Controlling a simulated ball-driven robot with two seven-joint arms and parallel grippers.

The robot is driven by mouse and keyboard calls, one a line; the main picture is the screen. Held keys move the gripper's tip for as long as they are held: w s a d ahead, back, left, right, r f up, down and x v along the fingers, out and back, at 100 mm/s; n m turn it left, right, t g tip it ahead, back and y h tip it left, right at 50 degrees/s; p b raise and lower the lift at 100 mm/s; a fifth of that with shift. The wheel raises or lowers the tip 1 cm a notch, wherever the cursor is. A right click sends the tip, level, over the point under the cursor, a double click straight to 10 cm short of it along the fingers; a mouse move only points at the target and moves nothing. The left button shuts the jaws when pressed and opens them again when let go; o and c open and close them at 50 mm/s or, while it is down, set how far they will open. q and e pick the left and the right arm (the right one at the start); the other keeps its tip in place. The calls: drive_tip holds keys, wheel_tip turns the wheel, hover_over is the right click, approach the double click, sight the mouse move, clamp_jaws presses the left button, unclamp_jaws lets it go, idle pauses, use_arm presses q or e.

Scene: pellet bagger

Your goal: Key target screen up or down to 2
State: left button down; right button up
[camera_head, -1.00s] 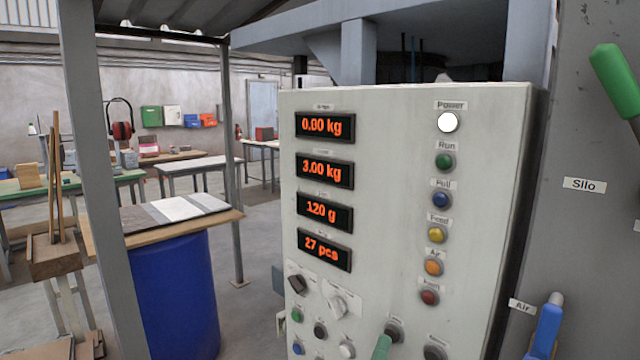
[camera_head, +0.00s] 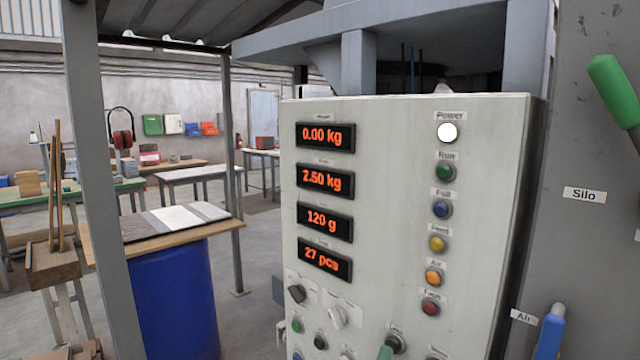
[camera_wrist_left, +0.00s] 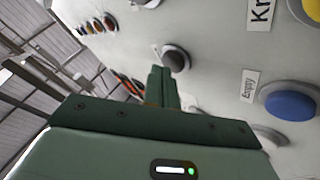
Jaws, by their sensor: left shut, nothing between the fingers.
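The control panel (camera_head: 400,200) has several screens with orange digits. The second screen (camera_head: 324,180) from the top reads 2.50 kg; its label is too small to read. The top screen (camera_head: 325,136) reads 0.00 kg, the third (camera_head: 324,220) 120 g, the bottom one (camera_head: 324,260) 27 pcs. My left gripper (camera_head: 385,353) shows as a green tip at the bottom edge, beside a dark button (camera_head: 397,343). In the left wrist view its shut, empty fingers (camera_wrist_left: 160,80) point at a dark round button (camera_wrist_left: 176,59); I cannot tell whether they touch it. My right gripper is out of view.
The power lamp (camera_head: 448,132) is lit white above a column of coloured lamps. Knobs (camera_head: 297,293) and small buttons sit low on the panel. A green-handled lever (camera_head: 612,90) and a blue handle (camera_head: 551,330) are at the right. A blue barrel (camera_head: 175,305) stands left.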

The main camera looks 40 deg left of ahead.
use_arm(q)
drive_tip(key=shift+s+a, duration=0.1)
drive_tip(key=shift+s, duration=0.4)
drive_tip(key=s+p, duration=0.3)
drive_tip(key=s, duration=0.3)
drive_tip(key=shift+a, duration=0.4)
idle(1.8)
